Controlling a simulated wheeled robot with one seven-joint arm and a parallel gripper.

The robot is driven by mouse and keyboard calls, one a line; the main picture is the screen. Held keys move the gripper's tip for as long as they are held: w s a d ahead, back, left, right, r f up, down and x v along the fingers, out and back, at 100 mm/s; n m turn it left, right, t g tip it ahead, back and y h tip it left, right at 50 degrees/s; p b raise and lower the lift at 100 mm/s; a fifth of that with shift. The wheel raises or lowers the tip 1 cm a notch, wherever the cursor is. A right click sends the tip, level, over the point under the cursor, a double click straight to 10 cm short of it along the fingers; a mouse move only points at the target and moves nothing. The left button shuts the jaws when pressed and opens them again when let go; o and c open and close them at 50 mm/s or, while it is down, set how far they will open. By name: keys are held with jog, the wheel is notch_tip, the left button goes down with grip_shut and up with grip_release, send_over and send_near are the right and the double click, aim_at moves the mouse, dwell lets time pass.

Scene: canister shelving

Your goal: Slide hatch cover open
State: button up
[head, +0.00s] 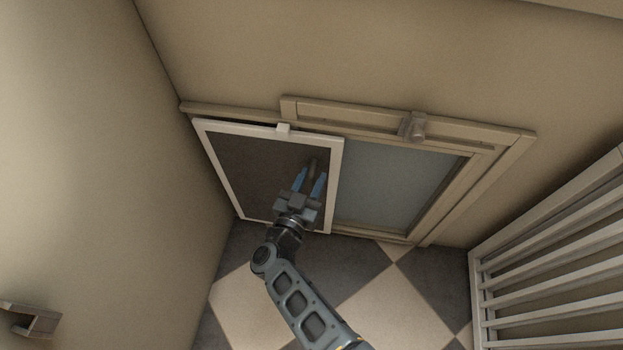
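The hatch cover (228,165) is a dark panel in a white frame, hanging from a rail on the wall at the left. It stands left of a tan hatch frame (480,160) and overlaps its left part. A grey-blue area (390,180) shows uncovered inside the frame to the right. A small brown upright handle (312,165) shows on the cover near its right side. My gripper (309,182) is in front of the cover, its blue fingers apart. The handle shows between and just beyond the fingertips; I cannot tell whether they touch it.
The rail (230,112) runs along the top of the hatch, with a grey latch-like fitting (416,127) at its right. A slatted rack (550,260) stands at the right. A small bracket (32,320) is at the lower left. Checkered floor (385,300) below the hatch is clear.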

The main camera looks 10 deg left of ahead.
jog(key=s+a+p, duration=0.1)
jog(key=s+p, duration=0.1)
jog(key=s, duration=0.5)
jog(key=shift+s+a, duration=0.25)
jog(key=shift+s, duration=0.1)
dwell(0.4)
jog(key=s+d+t+y, duration=0.1)
jog(key=s+d+y, duration=0.35)
jog(key=d, duration=1.15)
jog(key=s+d+r+n+g, duration=0.1)
jog(key=s+d+r, duration=0.6)
jog(key=s, duration=0.4)
jog(key=s+d+r+n+g, duration=0.1)
jog(key=s+d+r+n, duration=0.1)
jog(key=s+d+r, duration=0.65)
jog(key=s+r+p, duration=0.3)
jog(key=r+p, duration=0.3)
jog(key=r, duration=0.3)
jog(key=s+r+g+p, duration=0.1)
jog(key=s+r+p, duration=0.1)
jog(key=r+p, duration=0.4)
jog(key=s+a+r+h+p, duration=0.1)
jog(key=s+r+p, duration=0.2)
jog(key=r, duration=0.9)
jog(key=p, duration=0.3)
jog(key=shift+s+r+m+g, duration=0.35)
jog(key=shift+r+m+g, duration=0.05)
